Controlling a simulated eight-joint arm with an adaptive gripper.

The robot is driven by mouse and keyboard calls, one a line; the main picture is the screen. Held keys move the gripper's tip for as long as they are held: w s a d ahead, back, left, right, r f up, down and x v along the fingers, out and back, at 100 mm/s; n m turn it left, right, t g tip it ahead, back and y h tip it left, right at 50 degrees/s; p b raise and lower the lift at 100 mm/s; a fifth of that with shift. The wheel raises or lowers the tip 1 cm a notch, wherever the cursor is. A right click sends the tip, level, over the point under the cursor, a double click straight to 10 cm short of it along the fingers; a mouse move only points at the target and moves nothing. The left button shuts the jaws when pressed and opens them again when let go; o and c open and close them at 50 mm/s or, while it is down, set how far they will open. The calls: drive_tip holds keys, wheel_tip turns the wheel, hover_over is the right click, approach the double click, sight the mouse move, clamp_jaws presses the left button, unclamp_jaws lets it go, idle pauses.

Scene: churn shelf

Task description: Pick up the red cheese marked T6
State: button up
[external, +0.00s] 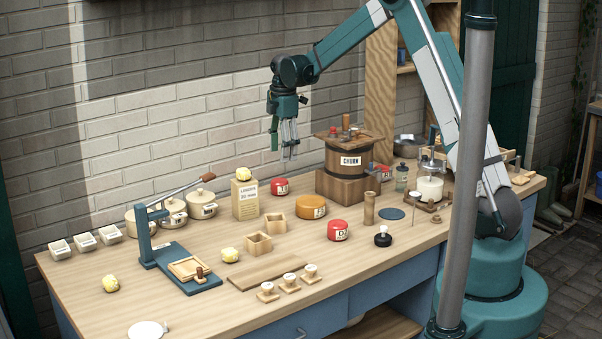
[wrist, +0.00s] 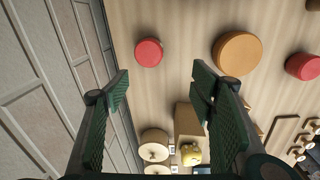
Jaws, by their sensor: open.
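Three red cheeses show in the external view: one (external: 279,186) left of the churn, one (external: 337,231) nearer the front, and one (external: 384,172) partly hidden beside the churn. Their labels are too small to read surely, so I cannot tell which is T6. My gripper (external: 288,152) is open and empty, pointing down above the back of the bench near the left red cheese. In the wrist view, a red cheese (wrist: 149,52) lies beyond the gap between my open fingers (wrist: 162,90), and another red cheese (wrist: 303,67) is at the right edge.
An orange cheese (external: 311,207) sits between the left and front red cheeses. The wooden churn (external: 348,160) stands right of my gripper, near the brick wall (external: 180,110). A tan block (external: 245,200) with a yellow lump on top stands to the left.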

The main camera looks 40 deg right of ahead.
drive_tip(key=n, duration=0.2)
hover_over(279, 180)
drive_tip(key=shift+g, duration=0.3)
drive_tip(key=f, duration=0.6)
drive_tip(key=shift+a+f, duration=0.2)
drive_tip(key=shift+f, duration=0.1)
drive_tip(key=shift+f, duration=0.1)
drive_tip(key=shift+f, duration=1.2)
drive_tip(key=shift+f, duration=0.1)
drive_tip(key=shift+s+d+f, duration=0.15)
drive_tip(key=shift+f, duration=2.35)
drive_tip(key=shift+c, duration=0.5)
drive_tip(key=c, duration=1)
